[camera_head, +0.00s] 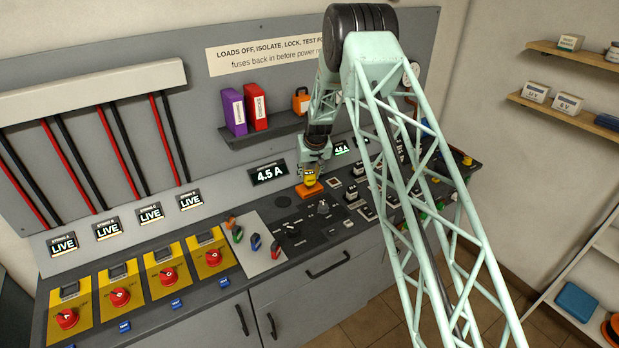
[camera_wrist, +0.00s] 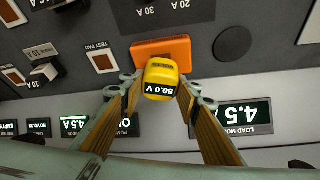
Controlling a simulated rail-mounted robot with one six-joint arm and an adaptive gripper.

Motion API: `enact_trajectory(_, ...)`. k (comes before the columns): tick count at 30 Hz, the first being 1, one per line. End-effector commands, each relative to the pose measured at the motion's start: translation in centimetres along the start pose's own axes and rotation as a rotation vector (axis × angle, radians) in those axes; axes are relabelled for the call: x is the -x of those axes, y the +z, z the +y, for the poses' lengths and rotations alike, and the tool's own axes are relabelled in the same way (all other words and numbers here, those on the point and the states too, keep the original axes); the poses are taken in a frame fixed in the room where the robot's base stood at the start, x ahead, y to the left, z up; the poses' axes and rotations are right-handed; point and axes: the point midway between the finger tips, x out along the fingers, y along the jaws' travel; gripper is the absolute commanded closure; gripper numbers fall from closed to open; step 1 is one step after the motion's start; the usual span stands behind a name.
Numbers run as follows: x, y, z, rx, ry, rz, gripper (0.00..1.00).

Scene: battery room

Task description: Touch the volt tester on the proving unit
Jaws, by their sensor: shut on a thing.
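The yellow volt tester (camera_wrist: 162,72) is between the fingers of my gripper (camera_wrist: 160,88), which is shut on it. Its display reads 50.0 V, upside down in the wrist view. The orange proving unit (camera_wrist: 150,47) lies on the dark bench panel directly at the tester's far end. In the head view the tester (camera_head: 310,174) is above the proving unit (camera_head: 308,190), with my gripper (camera_head: 312,168) over both. The tester's lower tip is hidden, so I cannot tell for sure whether it touches the unit.
A 4.5 A load display (camera_head: 268,173) stands behind the unit, to its left. Four string displays read LIVE, above red rotary switches (camera_head: 120,297) on yellow plates. A shelf (camera_head: 262,132) with binders and an orange padlock hangs behind. Fuse blocks and knobs crowd the panel rightward.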

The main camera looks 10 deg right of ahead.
Motion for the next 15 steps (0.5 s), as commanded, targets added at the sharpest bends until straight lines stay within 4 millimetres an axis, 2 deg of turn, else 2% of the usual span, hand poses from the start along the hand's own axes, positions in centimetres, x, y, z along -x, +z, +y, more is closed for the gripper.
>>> enact_trajectory(15, 2.4, -1.1, 0.0, 0.0, 0.0, 0.002, 0.78)
